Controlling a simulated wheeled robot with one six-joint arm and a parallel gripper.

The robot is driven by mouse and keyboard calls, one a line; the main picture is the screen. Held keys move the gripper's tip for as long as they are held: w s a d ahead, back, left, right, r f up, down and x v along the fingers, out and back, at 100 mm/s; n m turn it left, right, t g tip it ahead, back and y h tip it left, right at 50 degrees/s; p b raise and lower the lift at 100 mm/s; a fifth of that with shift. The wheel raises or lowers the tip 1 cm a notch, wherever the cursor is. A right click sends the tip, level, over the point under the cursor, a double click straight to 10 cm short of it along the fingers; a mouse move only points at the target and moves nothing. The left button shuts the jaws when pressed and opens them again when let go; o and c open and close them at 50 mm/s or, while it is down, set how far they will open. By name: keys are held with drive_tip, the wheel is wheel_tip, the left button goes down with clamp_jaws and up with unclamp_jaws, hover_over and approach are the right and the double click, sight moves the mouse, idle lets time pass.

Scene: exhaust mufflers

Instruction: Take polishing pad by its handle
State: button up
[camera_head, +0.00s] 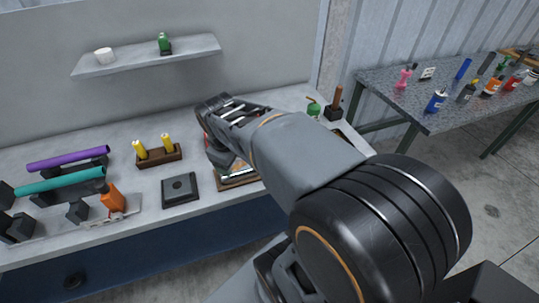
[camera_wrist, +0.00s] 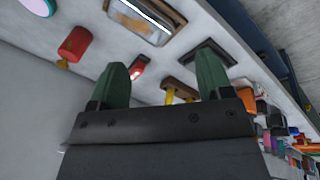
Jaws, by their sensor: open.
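My gripper (camera_wrist: 160,62) has two green fingers spread apart with nothing between them. In the head view its end is above the back bench, largely hidden by my arm. I cannot tell for sure which thing is the polishing pad. A dark block with an upright brown handle (camera_head: 335,105) stands at the bench's right end, apart from my gripper, and may be it. In the wrist view, a red round piece with a yellow end (camera_wrist: 75,43) and a pale teal disc with a pink rim (camera_wrist: 38,5) lie on the left of the picture, beyond the fingers.
On the bench are a wooden-framed tray (camera_wrist: 146,20), a dark square plate (camera_head: 180,189), a wooden block with yellow pegs (camera_head: 159,153), and purple (camera_head: 68,158) and teal tubes (camera_head: 60,181) on stands. A shelf (camera_head: 150,60) hangs above. A table (camera_head: 390,107) with bottles stands right.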

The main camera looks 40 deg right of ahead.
drive_tip(key=w+d+f+n+g+h+p, duration=0.15)
drive_tip(key=d+n, duration=0.25)
drive_tip(key=d, duration=0.5)
drive_tip(key=w+d+f+n+g+h, duration=0.1)
drive_tip(key=w+d+f+n+g, duration=0.3)
drive_tip(key=d, duration=0.6)
drive_tip(key=shift+n+t, duration=0.5)
drive_tip(key=shift+t, duration=0.25)
drive_tip(key=s+f, duration=0.1)
drive_tip(key=s+d+f, duration=0.1)
drive_tip(key=f, duration=0.1)
drive_tip(key=s+d+f, duration=0.1)
drive_tip(key=shift+s+f, duration=0.25)
drive_tip(key=shift+f, duration=0.1)
drive_tip(key=shift+y, duration=0.25)
drive_tip(key=shift+x, duration=2.9)
drive_tip(key=shift+a, duration=0.15)
drive_tip(key=c, duration=1)
drive_tip(key=shift+r, duration=0.1)
